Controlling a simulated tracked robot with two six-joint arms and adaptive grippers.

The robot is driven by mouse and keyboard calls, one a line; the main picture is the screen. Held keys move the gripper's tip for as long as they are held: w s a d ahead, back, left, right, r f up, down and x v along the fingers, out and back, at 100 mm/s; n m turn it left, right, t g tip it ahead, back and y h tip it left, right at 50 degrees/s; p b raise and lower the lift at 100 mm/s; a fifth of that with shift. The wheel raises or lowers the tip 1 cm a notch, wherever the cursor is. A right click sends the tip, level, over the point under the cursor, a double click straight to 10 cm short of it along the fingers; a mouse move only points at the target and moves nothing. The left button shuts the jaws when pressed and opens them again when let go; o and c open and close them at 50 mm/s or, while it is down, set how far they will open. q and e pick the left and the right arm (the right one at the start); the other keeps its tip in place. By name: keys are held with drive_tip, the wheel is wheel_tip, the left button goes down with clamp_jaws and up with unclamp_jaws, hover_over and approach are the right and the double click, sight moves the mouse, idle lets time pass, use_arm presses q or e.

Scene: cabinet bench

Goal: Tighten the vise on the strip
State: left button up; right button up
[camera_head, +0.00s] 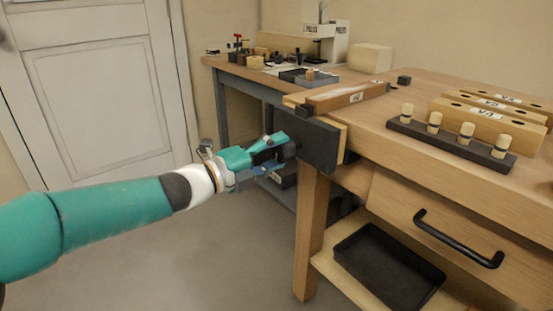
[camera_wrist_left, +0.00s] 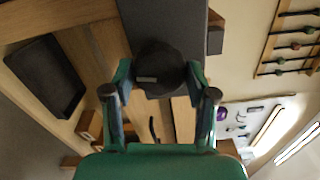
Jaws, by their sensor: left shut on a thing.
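The vise (camera_head: 320,145) is a dark plate with a wood-edged jaw on the near left end of the workbench. The strip (camera_head: 330,101), a brown wooden bar with a small white label, lies at the top of the vise; how tightly it is held cannot be told. My left gripper (camera_head: 278,150) reaches in from the left and is shut on the vise's dark round knob. In the left wrist view the knob (camera_wrist_left: 160,70) sits between my two fingers, in front of the dark vise plate (camera_wrist_left: 165,22). My right gripper is not in view.
A dark rack with several pale pegs (camera_head: 452,144) and labelled wooden blocks (camera_head: 487,117) stand on the bench top at right. A drawer with a black handle (camera_head: 455,240) is below, above a black tray (camera_head: 388,265). Open floor lies to the left.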

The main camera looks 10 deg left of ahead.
use_arm(q)
drive_tip(key=shift+d+f+m+b, duration=0.2)
drive_tip(key=shift+f+m+b, duration=0.2)
drive_tip(key=shift+m, duration=0.3)
drive_tip(key=shift+r, duration=0.1)
drive_tip(key=o, duration=0.9)
drive_tip(key=shift+o, duration=0.5)
drive_tip(key=shift+r, duration=0.1)
drive_tip(key=shift+a, duration=0.1)
drive_tip(key=v, duration=0.7)
